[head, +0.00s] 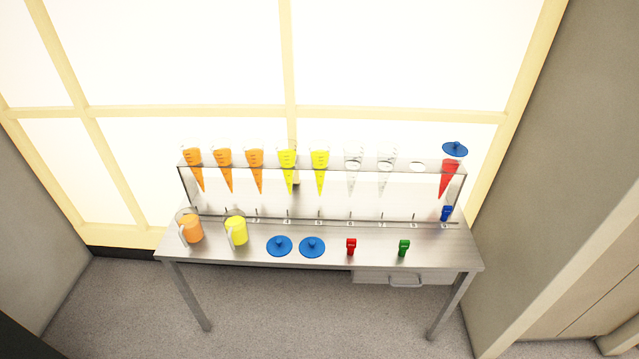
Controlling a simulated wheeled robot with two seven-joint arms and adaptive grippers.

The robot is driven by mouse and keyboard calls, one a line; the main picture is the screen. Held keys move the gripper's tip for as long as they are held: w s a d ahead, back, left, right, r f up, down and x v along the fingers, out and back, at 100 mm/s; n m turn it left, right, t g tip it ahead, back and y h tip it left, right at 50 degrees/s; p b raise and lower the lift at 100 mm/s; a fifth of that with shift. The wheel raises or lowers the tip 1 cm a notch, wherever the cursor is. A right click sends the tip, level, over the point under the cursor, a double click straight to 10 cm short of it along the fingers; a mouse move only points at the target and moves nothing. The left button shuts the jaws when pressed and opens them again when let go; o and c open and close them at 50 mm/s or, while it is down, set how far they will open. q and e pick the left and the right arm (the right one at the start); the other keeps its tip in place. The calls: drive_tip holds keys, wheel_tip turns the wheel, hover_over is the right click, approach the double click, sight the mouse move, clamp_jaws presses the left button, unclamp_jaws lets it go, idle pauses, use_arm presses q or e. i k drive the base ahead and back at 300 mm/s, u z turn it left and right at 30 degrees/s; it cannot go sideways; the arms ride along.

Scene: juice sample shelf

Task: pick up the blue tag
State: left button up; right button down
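The blue tag (447,213) is at the right end of the metal table, on the lower rail of the rack. It sits below the cone of red juice (448,178). It is small in this view, and I cannot tell how it is fixed there. Neither of my grippers shows in the head view.
The metal table (375,257) carries a rack of orange, yellow and clear cones. Along its front are an orange jug (191,228), a yellow jug (236,230), two blue lids (280,246), a red tag (351,246) and a green tag (403,248). A wall (540,180) stands close on the right.

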sight(446, 210)
drive_tip(key=u, duration=0.7)
drive_tip(key=i, duration=1.65)
drive_tip(key=z, duration=0.7)
